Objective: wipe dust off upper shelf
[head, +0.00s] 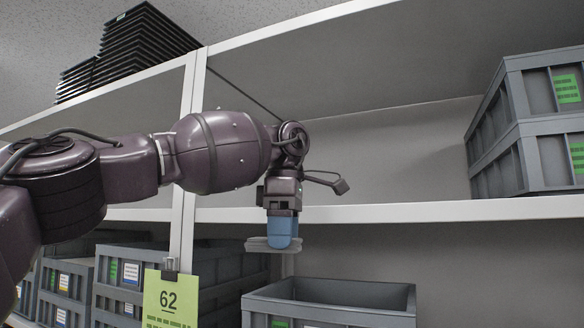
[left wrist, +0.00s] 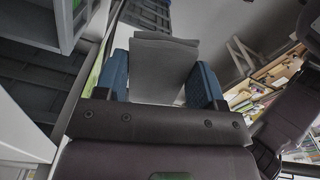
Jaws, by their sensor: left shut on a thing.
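My left gripper (head: 283,230) hangs with its blue fingers pointing down, in front of the white front edge of the upper shelf (head: 400,211). In the left wrist view the same cloth (left wrist: 165,68) sits between the two blue fingers of the gripper (left wrist: 163,85). The top surface of the shelf is hidden from this low angle, and I cannot make out dust. My right gripper is not in view.
Stacked grey crates (head: 540,125) stand on the right of the upper shelf. An open grey crate (head: 330,310) is below the gripper. A green "62" card (head: 171,300) hangs at the left near the white upright (head: 188,130). The shelf's middle shows open space.

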